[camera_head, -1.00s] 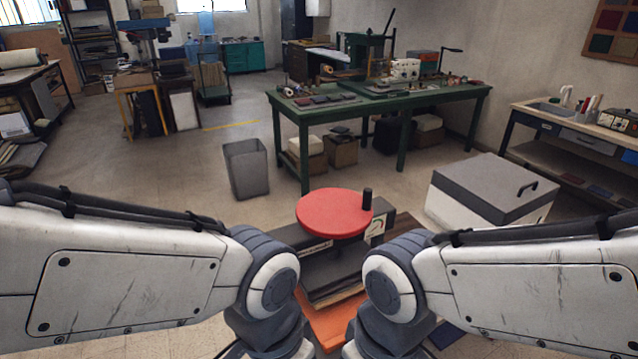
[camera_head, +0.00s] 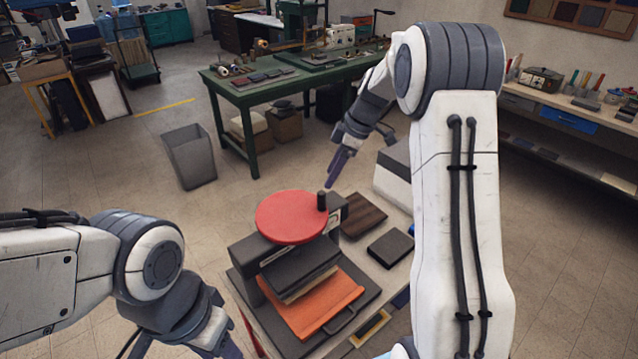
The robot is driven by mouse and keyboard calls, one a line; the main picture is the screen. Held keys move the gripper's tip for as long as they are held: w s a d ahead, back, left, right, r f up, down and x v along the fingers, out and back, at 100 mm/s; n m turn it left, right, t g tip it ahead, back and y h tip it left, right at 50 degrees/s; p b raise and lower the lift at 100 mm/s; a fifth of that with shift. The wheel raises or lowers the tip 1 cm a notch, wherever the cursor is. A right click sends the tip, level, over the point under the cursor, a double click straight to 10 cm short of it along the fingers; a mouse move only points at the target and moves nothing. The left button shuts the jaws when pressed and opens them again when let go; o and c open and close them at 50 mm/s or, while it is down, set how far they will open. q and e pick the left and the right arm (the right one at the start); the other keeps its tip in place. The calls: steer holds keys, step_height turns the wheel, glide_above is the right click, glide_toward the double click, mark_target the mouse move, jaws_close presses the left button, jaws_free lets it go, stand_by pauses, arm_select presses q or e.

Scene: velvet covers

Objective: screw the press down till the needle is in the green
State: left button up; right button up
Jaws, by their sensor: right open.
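The press has a round red wheel (camera_head: 291,217) on top with an upright black handle (camera_head: 322,201) at its right edge. Its dark body (camera_head: 262,250) stands on a table, with a dark plate over a stack and an orange board (camera_head: 312,305) beneath. The gauge is mostly hidden behind the handle and wheel, and its needle cannot be read. My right gripper (camera_head: 333,178) is open and empty, just above and behind the handle, fingers pointing down; it seems apart from the handle. My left gripper (camera_head: 222,346) is low at the bottom edge, left of the press, its fingertips cut off.
A dark brown board (camera_head: 362,214) and a black block (camera_head: 391,248) lie right of the press. A grey bin (camera_head: 188,156) stands on the floor behind left. A green workbench (camera_head: 262,92) is farther back.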

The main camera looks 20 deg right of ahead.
mark_target(324, 193)
steer(key=p+x, duration=0.1)
steer(key=x, duration=0.2)
steer(key=d+p+x, duration=0.1)
steer(key=x, duration=0.2)
steer(key=p+x, duration=0.2)
steer(key=x, duration=0.2)
steer(key=shift+w+d+f, duration=0.2)
steer(key=shift+w+f, duration=0.05)
steer(key=shift+w, duration=0.15)
jaws_close()
stand_by(1.0)
